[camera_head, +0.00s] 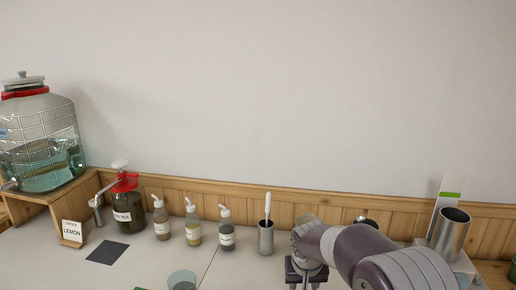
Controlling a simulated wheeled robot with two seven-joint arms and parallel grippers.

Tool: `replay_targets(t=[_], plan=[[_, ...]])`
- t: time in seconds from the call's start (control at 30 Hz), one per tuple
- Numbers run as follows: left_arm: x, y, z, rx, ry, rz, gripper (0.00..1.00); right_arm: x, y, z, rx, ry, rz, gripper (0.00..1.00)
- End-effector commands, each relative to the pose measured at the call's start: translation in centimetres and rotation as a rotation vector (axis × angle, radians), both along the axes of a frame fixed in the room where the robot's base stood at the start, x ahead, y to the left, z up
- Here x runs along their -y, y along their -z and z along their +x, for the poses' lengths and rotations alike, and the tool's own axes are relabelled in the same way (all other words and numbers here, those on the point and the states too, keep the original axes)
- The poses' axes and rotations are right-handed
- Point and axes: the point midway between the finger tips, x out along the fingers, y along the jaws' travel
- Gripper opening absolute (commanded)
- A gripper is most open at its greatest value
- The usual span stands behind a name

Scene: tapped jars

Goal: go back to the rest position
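My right arm comes in from the lower right, with purple and grey links. My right gripper (306,275) points down near the bottom edge, to the right of the metal cup with the white-handled tool (265,238). Its fingertips are at or below the picture's edge, so I cannot tell whether it is open or holds anything. My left gripper and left arm are not in view.
A large glass jar (40,145) stands on a wooden stand at left. Beside it are a red-lidded jar (128,208), a LEMON card (72,232), a dark mat (107,252) and several pump bottles (193,228). A clear glass (182,280) is in front; a metal cylinder (452,232) stands right.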

Motion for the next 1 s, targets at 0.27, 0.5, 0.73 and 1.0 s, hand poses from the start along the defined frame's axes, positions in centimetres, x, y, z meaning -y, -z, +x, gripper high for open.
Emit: replay_targets(t=[0.27,0.5,0.73,1.0], plan=[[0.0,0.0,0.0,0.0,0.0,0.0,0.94,1.9,3.1,-7.9,-0.114,-0.105,-0.001,0.45],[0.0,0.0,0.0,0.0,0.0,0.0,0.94,4.9,5.1,-19.5,-0.226,-0.132,0.021,0.45],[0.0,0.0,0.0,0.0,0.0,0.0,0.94,6.9,4.5,-25.4,-0.237,-0.051,0.046,0.45],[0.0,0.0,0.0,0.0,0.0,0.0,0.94,7.1,4.5,-25.3,-0.237,-0.045,0.046,0.45]])
